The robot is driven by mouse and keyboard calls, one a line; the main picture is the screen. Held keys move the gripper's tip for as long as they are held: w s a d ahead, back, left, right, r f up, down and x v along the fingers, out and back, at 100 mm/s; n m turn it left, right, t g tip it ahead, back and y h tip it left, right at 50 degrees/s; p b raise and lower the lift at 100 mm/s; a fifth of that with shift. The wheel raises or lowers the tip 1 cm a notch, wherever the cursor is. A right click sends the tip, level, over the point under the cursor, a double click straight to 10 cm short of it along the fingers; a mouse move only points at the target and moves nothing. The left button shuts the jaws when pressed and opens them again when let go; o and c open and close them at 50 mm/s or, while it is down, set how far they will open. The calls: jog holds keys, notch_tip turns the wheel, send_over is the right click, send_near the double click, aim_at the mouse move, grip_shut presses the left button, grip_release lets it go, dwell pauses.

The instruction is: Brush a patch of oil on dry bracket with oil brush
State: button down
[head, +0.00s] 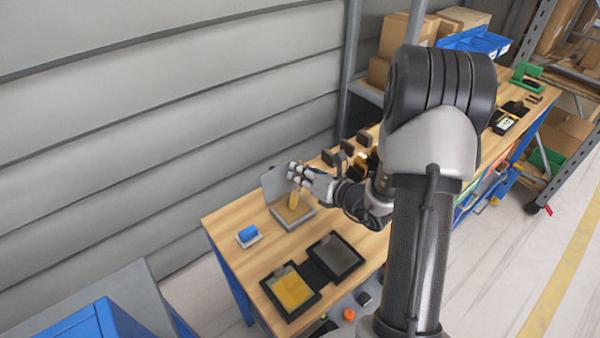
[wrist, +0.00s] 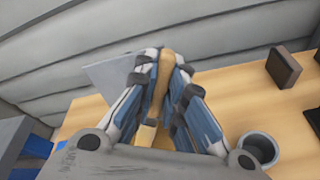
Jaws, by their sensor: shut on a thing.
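My gripper (head: 298,175) is shut on the oil brush (head: 294,200), which has a tan wooden handle. The brush points down over the base of a grey L-shaped bracket (head: 274,183) on the workbench. The base's top looks brownish inside a grey edge. I cannot tell whether the bristles touch it. In the wrist view, the brush handle (wrist: 166,62) stands between my fingers, and the bracket's upright plate (wrist: 108,70) shows behind them to the left. The brush tip and most of the bracket base are hidden there.
A black-framed tray (head: 316,292) with a yellow surface and a dark one lies near the bench's front edge. Several dark upright pieces (head: 330,157) stand beyond the bracket. A grey cup (wrist: 258,150) shows in the wrist view.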

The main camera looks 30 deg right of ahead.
jog(key=shift+f, duration=0.1)
jog(key=shift+r+p, duration=2.8)
jog(key=shift+r, duration=0.8)
